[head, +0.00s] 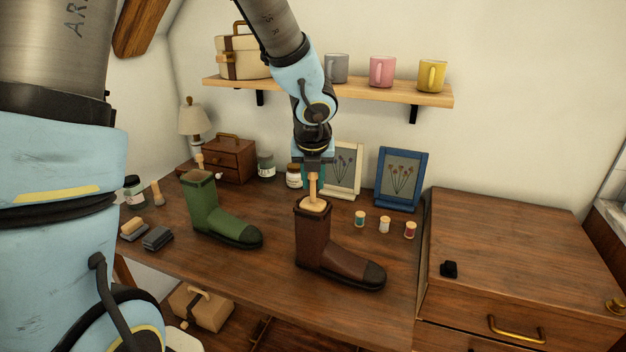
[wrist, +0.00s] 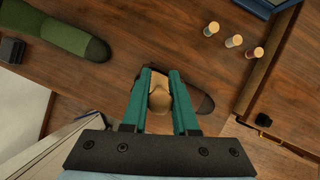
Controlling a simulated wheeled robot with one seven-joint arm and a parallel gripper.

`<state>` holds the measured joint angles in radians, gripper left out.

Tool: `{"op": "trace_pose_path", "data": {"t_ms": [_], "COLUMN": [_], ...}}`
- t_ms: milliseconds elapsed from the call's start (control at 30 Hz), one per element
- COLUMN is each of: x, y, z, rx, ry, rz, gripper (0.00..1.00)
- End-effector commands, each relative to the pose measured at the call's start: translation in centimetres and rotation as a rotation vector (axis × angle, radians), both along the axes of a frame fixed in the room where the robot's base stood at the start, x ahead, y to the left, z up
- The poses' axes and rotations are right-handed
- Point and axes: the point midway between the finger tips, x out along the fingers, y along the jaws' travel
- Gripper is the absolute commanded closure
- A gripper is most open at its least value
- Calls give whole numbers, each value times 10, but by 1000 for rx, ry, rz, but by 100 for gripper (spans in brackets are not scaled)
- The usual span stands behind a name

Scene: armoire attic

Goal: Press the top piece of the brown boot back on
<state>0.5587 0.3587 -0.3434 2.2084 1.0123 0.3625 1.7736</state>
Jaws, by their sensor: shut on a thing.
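The brown boot (head: 312,240) stands upright on the wooden desk, toe to the right. Its tan top piece (head: 313,204), with an upright handle, sits at the boot's opening; I cannot tell whether it is fully seated. My gripper (head: 314,180) is above the boot, pointing down, shut on the handle of the top piece. In the wrist view, the teal fingers of my gripper (wrist: 160,78) flank the tan top piece (wrist: 159,100). The dark toe of the brown boot (wrist: 205,103) shows past the right finger, and the rest is mostly hidden below.
A green boot (head: 207,212) with a tan top piece stands to the left. Several thread spools (head: 384,225) and two picture frames (head: 397,180) are to the right and behind. A small black object (head: 450,269) lies on the cabinet. A shelf (head: 330,89) holds mugs above.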

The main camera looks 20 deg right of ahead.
Motion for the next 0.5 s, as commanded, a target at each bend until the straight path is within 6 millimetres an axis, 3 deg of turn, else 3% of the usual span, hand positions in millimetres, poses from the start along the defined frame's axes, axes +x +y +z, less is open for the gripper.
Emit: {"op": "trace_pose_path", "data": {"t_ms": [500], "x": [0], "y": [0], "z": [-16], "rx": [0], "ry": [0], "rz": [-1], "gripper": [100]}}
